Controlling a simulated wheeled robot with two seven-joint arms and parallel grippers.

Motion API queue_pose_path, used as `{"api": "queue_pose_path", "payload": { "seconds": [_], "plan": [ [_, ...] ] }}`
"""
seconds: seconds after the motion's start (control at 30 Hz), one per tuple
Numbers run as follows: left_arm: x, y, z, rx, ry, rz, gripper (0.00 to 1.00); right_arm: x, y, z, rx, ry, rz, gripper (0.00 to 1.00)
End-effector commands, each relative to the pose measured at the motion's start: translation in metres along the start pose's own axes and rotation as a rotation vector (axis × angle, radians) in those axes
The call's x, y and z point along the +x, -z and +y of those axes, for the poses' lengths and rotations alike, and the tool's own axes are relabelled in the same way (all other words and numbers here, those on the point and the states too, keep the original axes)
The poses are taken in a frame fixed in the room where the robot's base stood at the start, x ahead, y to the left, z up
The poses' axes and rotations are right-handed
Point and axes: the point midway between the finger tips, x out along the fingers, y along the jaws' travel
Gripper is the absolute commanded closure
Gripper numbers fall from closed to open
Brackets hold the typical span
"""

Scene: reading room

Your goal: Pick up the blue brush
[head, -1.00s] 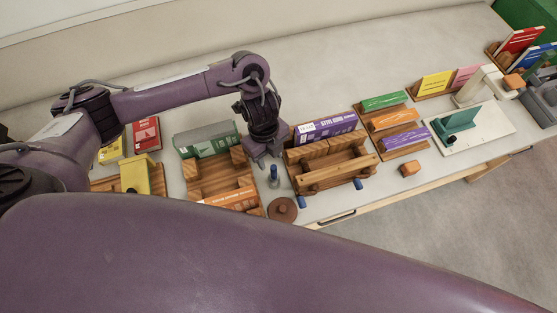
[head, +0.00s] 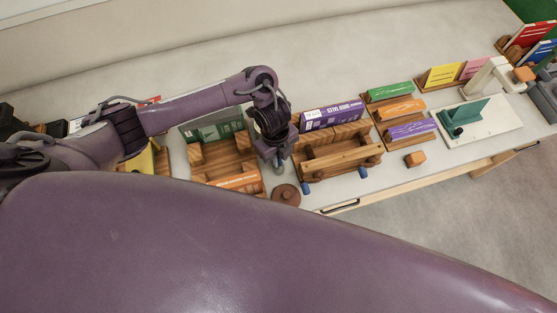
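My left gripper (head: 277,165) points down over the table, between a wooden tray and a small wooden cart. Its fingers are small and dark here, and I cannot tell whether they are open or shut. The blue brush does not show clearly now. The small upright blue thing that stood at this spot earlier is hidden by the gripper, so I cannot tell if the fingers touch it. My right gripper is not in view.
The wooden cart (head: 345,160) with blue wheel ends stands close right of the gripper. The wooden tray (head: 209,171) with books is on the left. A round brown knobbed disc (head: 286,194) lies just in front. An orange block (head: 415,159) sits near the table's front edge.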

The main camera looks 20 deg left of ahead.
Motion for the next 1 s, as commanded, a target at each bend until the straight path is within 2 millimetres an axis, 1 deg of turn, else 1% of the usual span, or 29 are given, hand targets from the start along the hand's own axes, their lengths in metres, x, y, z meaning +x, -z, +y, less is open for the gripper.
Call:
{"api": "queue_pose_path", "payload": {
  "seconds": [0.03, 0.13, 0.17, 0.47, 0.63, 0.77, 0.9, 0.97, 1.0],
  "plan": [
    [0.000, 0.000, 0.000, 0.000, 0.000, 0.000, 0.85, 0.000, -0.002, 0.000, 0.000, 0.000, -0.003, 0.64],
    [0.000, 0.000, 0.000, 0.000, 0.000, 0.000, 0.99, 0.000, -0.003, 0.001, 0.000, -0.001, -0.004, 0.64],
    [0.000, 0.000, 0.000, 0.000, 0.000, 0.000, 1.00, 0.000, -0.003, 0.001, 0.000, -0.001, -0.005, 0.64],
    [-0.001, 0.000, 0.000, 0.000, 0.001, 0.000, 1.00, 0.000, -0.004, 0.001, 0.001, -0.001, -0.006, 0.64],
    [-0.012, 0.001, -0.001, 0.001, 0.004, -0.001, 1.00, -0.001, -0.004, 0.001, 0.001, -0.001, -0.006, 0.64],
    [-0.029, 0.002, -0.001, 0.002, 0.003, -0.002, 1.00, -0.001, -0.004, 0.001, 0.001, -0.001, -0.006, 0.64],
    [-0.065, 0.005, -0.002, 0.004, 0.005, -0.007, 1.00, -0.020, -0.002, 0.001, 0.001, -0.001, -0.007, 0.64],
    [-0.080, 0.007, -0.003, 0.005, 0.007, -0.008, 1.00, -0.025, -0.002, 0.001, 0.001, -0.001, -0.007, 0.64],
    [-0.093, 0.008, -0.002, 0.004, 0.006, -0.009, 1.00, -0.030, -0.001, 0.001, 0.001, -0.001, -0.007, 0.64]
  ]
}}
